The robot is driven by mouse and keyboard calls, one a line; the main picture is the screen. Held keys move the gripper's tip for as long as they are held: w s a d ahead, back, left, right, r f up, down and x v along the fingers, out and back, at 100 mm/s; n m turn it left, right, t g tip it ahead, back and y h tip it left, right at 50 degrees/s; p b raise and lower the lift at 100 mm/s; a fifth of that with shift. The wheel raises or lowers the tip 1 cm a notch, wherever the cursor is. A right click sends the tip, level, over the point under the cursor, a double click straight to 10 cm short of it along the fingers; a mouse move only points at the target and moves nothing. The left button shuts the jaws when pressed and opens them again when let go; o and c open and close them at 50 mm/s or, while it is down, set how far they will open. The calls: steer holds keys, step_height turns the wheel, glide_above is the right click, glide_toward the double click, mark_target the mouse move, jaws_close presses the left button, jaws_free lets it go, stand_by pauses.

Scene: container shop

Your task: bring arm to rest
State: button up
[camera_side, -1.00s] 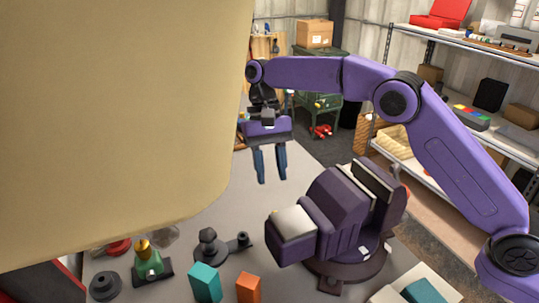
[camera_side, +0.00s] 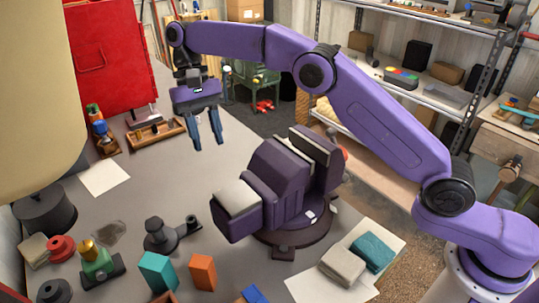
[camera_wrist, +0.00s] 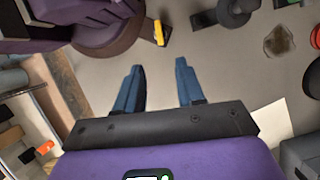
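My purple arm reaches over the grey bench (camera_side: 130,200). My gripper (camera_side: 208,146) hangs from its end, pointing down, behind and left of the dark purple vise (camera_side: 290,180). Its two blue fingers are apart with nothing between them. In the wrist view my gripper (camera_wrist: 160,66) also shows both fingers spread over bare bench, apart from any object. Part of the vise (camera_wrist: 90,28) shows at the upper left there.
A teal block (camera_side: 157,272), an orange block (camera_side: 202,271) and a dark fixture (camera_side: 160,235) stand near the front. A wooden tray (camera_side: 155,135) lies left of my gripper. Shelves (camera_side: 430,75) stand behind. A large beige shape (camera_side: 35,100) blocks the left edge.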

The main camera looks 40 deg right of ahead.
steer(key=shift+r, duration=0.1)
steer(key=s+r+n+t, duration=0.1)
steer(key=s+r+n, duration=0.1)
steer(key=s, duration=0.4)
steer(key=s+r+n+t, duration=0.1)
steer(key=s+n, duration=0.4)
steer(key=s+r+n, duration=0.2)
steer(key=s+n, duration=0.1)
steer(key=s, duration=0.3)
steer(key=shift+s+a+r+n+t, duration=0.3)
steer(key=shift+r+t, duration=0.05)
steer(key=shift+t, duration=0.05)
steer(key=s+d+f+n, duration=0.1)
steer(key=s+d+f, duration=0.2)
steer(key=s+d, duration=0.2)
steer(key=s+d+f+n+t, duration=0.1)
steer(key=s+d+f, duration=0.3)
steer(key=d, duration=0.7)
steer(key=s+d+f+n, duration=0.1)
steer(key=s+d+f, duration=0.2)
steer(key=s+d, duration=0.5)
steer(key=shift+d+f+n+t, duration=0.25)
steer(key=shift+d+n+t, duration=0.05)
steer(key=shift+n+t, duration=0.1)
